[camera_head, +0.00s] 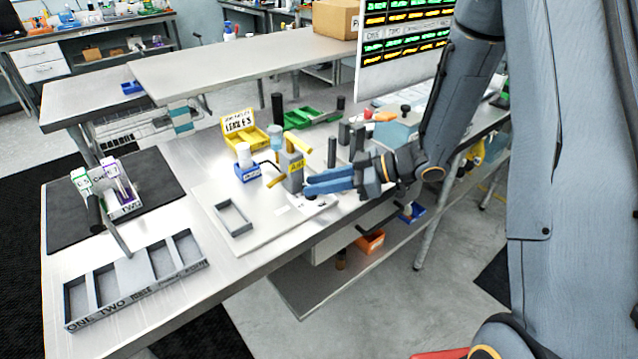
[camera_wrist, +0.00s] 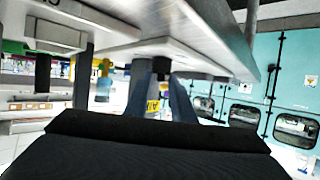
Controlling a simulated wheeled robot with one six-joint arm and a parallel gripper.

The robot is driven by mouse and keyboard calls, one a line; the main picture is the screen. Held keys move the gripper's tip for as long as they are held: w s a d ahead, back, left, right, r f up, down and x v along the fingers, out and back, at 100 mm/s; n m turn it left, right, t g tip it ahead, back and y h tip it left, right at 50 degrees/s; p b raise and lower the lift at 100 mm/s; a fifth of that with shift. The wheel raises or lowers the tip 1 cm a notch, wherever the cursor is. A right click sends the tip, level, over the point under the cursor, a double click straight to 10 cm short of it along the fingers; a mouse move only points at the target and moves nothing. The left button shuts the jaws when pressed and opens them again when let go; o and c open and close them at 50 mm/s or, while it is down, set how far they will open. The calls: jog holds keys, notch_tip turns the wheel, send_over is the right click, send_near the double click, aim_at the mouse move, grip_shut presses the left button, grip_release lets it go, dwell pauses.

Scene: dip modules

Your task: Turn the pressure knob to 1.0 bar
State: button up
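A grey block with a yellow label (camera_head: 296,166) stands on the workbench, with a yellow lever on top and a yellow bar at its lower left. My gripper (camera_head: 306,185) is level beside the block's lower right, its two blue fingers apart and pointing left. A small dark round part (camera_head: 311,198) shows just below the fingertips; it may be the pressure knob. In the wrist view, a dark part (camera_wrist: 161,66) sits between the fingertips of my gripper (camera_wrist: 160,75). I cannot tell whether the fingers touch it. No scale or pressure reading is legible.
A white board with a grey frame (camera_head: 233,217) lies left of the block. Dark posts (camera_head: 332,152) rise close to my arm. A compartment tray (camera_head: 135,285) is front left.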

grip_shut()
jog(key=shift+w+n+g+y+p, duration=0.15)
jog(key=shift+n+g+p, duration=0.15)
jog(key=shift+n+g, duration=0.35)
jog(key=shift+w+n+g+y+p, duration=0.15)
jog(key=shift+n+g+p, duration=0.15)
jog(key=shift+n+g, duration=0.35)
jog(key=shift+s, duration=0.1)
jog(key=o, duration=0.8)
grip_release()
jog(key=shift+r, duration=0.1)
jog(key=shift+d+r+p, duration=0.3)
jog(key=shift+d+p, duration=0.05)
jog(key=shift+d, duration=0.05)
jog(key=p+v, duration=0.2)
jog(key=v, duration=0.4)
jog(key=shift+f, duration=0.1)
jog(key=shift+s+d+p, duration=0.15)
jog(key=shift+d+p, duration=0.15)
jog(key=shift+d, duration=0.25)
